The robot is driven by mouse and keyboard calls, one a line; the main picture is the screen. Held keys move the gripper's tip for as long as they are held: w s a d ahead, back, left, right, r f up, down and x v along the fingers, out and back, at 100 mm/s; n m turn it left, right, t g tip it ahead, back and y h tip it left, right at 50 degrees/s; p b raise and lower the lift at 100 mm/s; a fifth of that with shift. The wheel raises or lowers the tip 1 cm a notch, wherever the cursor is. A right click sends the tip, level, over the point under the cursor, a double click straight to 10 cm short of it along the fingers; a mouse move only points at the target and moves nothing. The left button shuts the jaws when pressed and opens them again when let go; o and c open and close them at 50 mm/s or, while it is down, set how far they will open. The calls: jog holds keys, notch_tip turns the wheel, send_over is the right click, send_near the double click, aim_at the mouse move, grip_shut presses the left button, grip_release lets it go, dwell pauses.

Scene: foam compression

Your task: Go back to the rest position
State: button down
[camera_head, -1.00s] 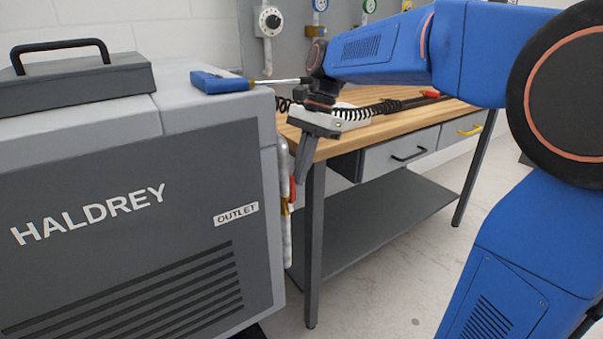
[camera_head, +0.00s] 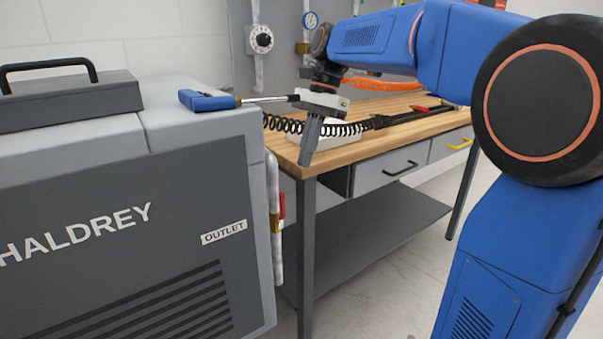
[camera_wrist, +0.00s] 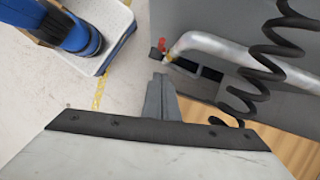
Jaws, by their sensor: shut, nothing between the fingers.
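My gripper (camera_head: 306,160) points down with its fingers shut and nothing between them. In the head view it hangs in front of the near left corner of the wooden workbench (camera_head: 430,122), to the right of the grey HALDREY machine (camera_head: 100,210). In the wrist view the closed fingers of my gripper (camera_wrist: 160,82) show in the middle, with a pale pipe (camera_wrist: 235,52) beyond to the right. I cannot tell the exact gap to the bench edge.
A blue-handled tool (camera_head: 208,100) lies on the machine's top, its shaft pointing toward my wrist. A black coiled hose (camera_head: 350,127) lies on the bench and shows close in the wrist view (camera_wrist: 268,62). A vertical pipe (camera_head: 272,190) with a red handle runs beside the machine.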

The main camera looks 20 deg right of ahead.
jog(key=s+d+f+n+t+h, duration=0.1)
jog(key=s+d+f+n+t, duration=0.15)
jog(key=s, duration=0.45)
jog(key=s+d+f+n+t+h, duration=0.1)
jog(key=s+d+f+n, duration=0.15)
jog(key=s, duration=0.45)
jog(key=s+d+f+n+t+h, duration=0.1)
jog(key=s+d+f+n+t, duration=0.1)
jog(key=s+f+n, duration=0.5)
jog(key=s+f+t, duration=0.1)
jog(key=s+f, duration=0.3)
jog(key=f, duration=0.3)
jog(key=shift+s+d+f+h, duration=0.15)
jog(key=shift+s+d+h, duration=0.05)
jog(key=shift+d+h, duration=0.15)
